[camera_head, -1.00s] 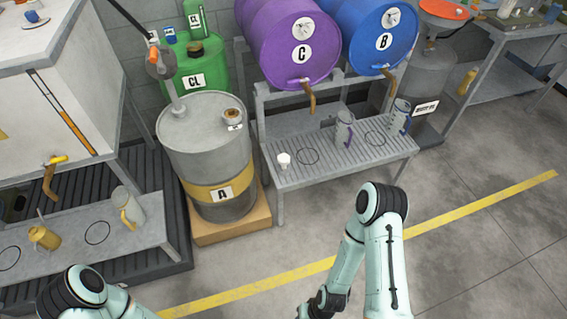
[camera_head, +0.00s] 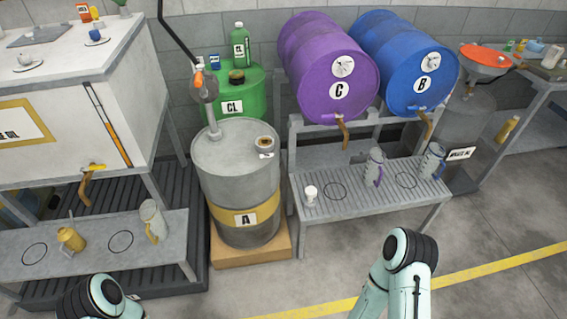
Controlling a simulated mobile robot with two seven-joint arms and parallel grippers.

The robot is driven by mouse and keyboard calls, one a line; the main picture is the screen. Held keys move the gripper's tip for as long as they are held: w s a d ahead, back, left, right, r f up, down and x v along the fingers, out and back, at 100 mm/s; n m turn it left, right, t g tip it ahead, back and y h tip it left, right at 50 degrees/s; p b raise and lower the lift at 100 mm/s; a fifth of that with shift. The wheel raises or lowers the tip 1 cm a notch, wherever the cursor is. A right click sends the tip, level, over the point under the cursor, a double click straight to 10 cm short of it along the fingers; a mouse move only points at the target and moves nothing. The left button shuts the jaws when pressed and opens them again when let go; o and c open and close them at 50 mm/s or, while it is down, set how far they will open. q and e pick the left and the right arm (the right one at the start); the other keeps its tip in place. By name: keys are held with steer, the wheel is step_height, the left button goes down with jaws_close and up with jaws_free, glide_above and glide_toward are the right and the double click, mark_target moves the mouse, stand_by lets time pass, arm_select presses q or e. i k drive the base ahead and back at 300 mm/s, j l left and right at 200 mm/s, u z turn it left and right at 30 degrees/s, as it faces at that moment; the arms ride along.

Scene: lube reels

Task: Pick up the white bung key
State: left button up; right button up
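A small white piece, which looks like the white bung key (camera_head: 266,155), lies on top of the grey drum A (camera_head: 236,190), just in front of the round brown-rimmed bung (camera_head: 264,143). It is too small to make out its exact shape. A small white cup-like object (camera_head: 311,194) stands at the left end of the slatted bench; I cannot tell exactly what it is. Both of my grippers are out of the picture. Only upper parts of my arms show along the bottom edge, well away from the drum.
Drum A stands on a wooden base (camera_head: 250,253), with a hand pump (camera_head: 205,95) on its top. Purple drum C (camera_head: 330,75) and blue drum B (camera_head: 405,65) lie above the slatted bench (camera_head: 370,208). The left bench (camera_head: 85,240) holds jugs. Floor in front is clear.

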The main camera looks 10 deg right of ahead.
mark_target(311, 193)
steer(key=u, duration=0.5)
steer(key=l+u, duration=0.55)
steer(key=u, duration=0.2)
steer(key=l+u, duration=0.35)
steer(key=k+l+u, duration=0.15)
steer(key=l, duration=0.15)
steer(key=l+u, duration=0.2)
steer(key=l, duration=0.15)
steer(key=k+l+u, duration=0.15)
steer(key=k+l, duration=0.15)
steer(key=l, duration=0.2)
steer(key=k+l+u, duration=0.1)
steer(key=l, duration=0.3)
steer(key=k+l, duration=0.2)
steer(key=l, duration=0.15)
steer(key=i+l, duration=0.1)
steer(key=l, duration=0.6)
steer(key=i+u, duration=0.05)
steer(key=i, duration=0.05)
